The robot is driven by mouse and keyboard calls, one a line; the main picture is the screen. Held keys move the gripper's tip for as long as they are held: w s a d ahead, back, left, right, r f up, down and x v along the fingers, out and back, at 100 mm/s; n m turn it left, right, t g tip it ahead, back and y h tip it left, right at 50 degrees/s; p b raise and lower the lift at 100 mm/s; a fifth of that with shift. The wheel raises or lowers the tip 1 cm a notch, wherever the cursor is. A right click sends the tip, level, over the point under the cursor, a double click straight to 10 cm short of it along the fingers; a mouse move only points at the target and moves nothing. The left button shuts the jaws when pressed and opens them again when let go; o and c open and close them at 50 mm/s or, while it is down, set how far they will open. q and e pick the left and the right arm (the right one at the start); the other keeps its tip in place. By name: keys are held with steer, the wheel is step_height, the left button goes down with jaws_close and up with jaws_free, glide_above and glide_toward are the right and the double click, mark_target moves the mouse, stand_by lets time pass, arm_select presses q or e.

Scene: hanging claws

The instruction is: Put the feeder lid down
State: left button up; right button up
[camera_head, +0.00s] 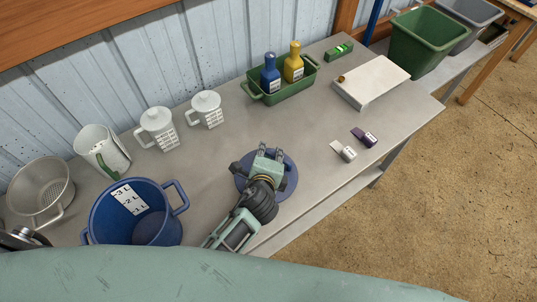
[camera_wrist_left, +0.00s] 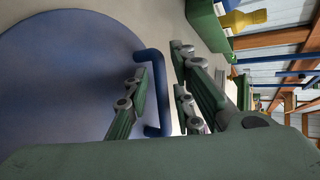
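The feeder lid is a blue round disc (camera_head: 287,186) that appears to lie flat on the grey table near its front edge. In the left wrist view the disc (camera_wrist_left: 60,80) fills the left side, with a blue loop handle (camera_wrist_left: 154,92) at its right. My left gripper (camera_head: 268,152) is over the lid in the head view, hiding much of it. In the left wrist view its fingers (camera_wrist_left: 158,95) stand apart, one on each side of the handle bar, with gaps showing. My right gripper is not in view.
A blue bucket (camera_head: 150,222) stands left of the lid. White jugs (camera_head: 158,129) and a grey strainer (camera_head: 40,188) are along the wall. A green tray (camera_head: 285,92) holds two bottles. A white box (camera_head: 371,83) and two small tags (camera_head: 343,150) are right. Table (camera_head: 310,125) between is clear.

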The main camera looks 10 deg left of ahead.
arm_select(q)
steer(key=shift+o, duration=0.3)
steer(key=shift+r, duration=0.15)
steer(key=shift+r, duration=0.1)
steer(key=v, duration=1.2)
